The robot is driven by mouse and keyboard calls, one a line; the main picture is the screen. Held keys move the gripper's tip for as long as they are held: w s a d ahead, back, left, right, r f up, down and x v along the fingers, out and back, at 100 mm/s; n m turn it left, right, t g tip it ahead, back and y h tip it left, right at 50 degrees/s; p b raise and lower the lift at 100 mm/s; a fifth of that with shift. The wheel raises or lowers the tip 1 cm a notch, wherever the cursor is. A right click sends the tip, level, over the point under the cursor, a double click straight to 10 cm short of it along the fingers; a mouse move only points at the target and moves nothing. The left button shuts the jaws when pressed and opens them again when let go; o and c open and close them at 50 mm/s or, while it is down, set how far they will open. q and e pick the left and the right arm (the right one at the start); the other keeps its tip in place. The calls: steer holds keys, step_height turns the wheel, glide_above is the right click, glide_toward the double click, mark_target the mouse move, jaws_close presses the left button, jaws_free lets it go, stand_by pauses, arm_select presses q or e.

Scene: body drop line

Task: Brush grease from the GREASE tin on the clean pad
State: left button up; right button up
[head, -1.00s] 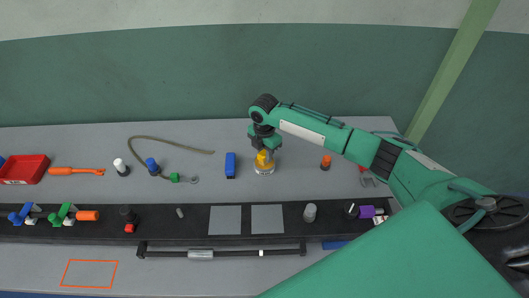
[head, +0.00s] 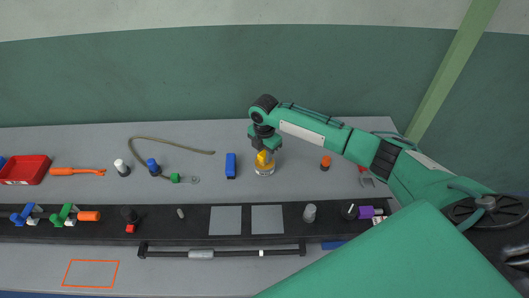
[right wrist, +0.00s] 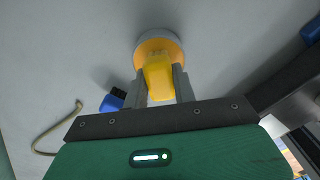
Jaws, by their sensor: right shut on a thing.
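A small tin (head: 264,170) with a yellow and pale side stands on the grey bench right of centre; I cannot read its label. My right gripper (head: 265,150) is over it, shut on a yellow brush handle (head: 262,158). In the right wrist view the fingers (right wrist: 160,85) grip both sides of the yellow handle (right wrist: 159,78), with the round tin (right wrist: 172,42) just beyond it. The bristles are hidden. Two flat grey pads, a left pad (head: 225,220) and a right pad (head: 267,219), lie on the black strip; both look plain. My left gripper is not in view.
A blue block (head: 231,166) stands left of the tin and an orange-topped item (head: 325,163) right of it. A grey cylinder (head: 309,213) is right of the pads. A dark bar (head: 225,253) lies in front. A red tray (head: 24,170) is far left.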

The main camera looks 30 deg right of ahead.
mark_target(263, 154)
steer(key=shift+r+p, duration=2.9)
steer(key=shift+r, duration=0.5)
steer(key=shift+f, duration=0.1)
steer(key=shift+s+a+r+m+b, duration=0.3)
steer(key=shift+a+m+b, duration=0.15)
steer(key=shift+m, duration=0.35)
steer(key=s+a+r+m+b, duration=0.3)
steer(key=s+a+m, duration=0.1)
steer(key=s+m, duration=0.4)
steer(key=s+a+r+m+b, duration=0.2)
steer(key=s+a+m+b, duration=0.2)
steer(key=s+m, duration=0.4)
steer(key=m, duration=0.4)
steer(key=shift+s+a+r, duration=0.15)
steer(key=shift+s+r, duration=0.15)
steer(key=shift+r, duration=0.1)
